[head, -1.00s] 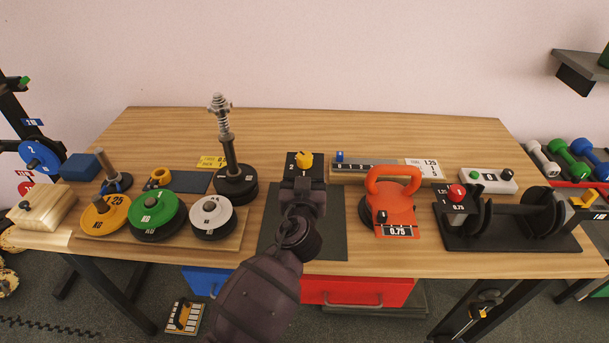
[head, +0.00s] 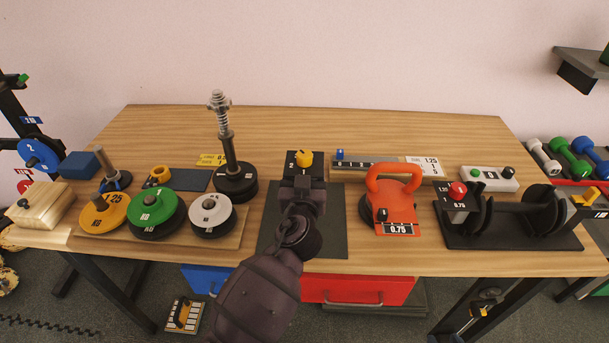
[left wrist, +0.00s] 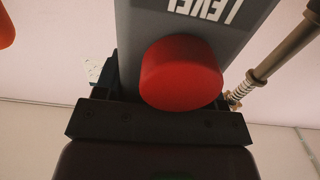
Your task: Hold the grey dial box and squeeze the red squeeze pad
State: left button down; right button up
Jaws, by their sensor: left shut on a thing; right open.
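The grey dial box (head: 293,157) stands on a dark mat (head: 333,220) at the table's middle, a yellow dial (head: 304,158) on its top next to a 2. My left gripper (head: 303,184) is at its near side and shut on it; my own arm hides much of the box. In the left wrist view the box's grey face (left wrist: 245,20) carries the word LEVEL upside down. The round red squeeze pad (left wrist: 181,75) sits between that face and my dark gripper body.
Left of the box are a spring post (head: 227,150) and green (head: 152,207) and white (head: 212,212) plates. Right of it are an orange kettlebell (head: 392,190) and a black rack (head: 510,225) with a red knob. The table's back strip is clear.

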jog(key=shift+s+d+f, duration=0.1)
jog(key=shift+s+f, duration=0.25)
jog(key=shift+s, duration=0.15)
grip_shut()
jog(key=shift+w+r, duration=0.1)
jog(key=shift+w, duration=0.05)
jog(key=shift+w+r, duration=0.3)
jog(key=shift+w, duration=0.15)
jog(key=shift+s, duration=0.15)
jog(key=shift+s+f, duration=0.4)
jog(key=shift+s, duration=0.05)
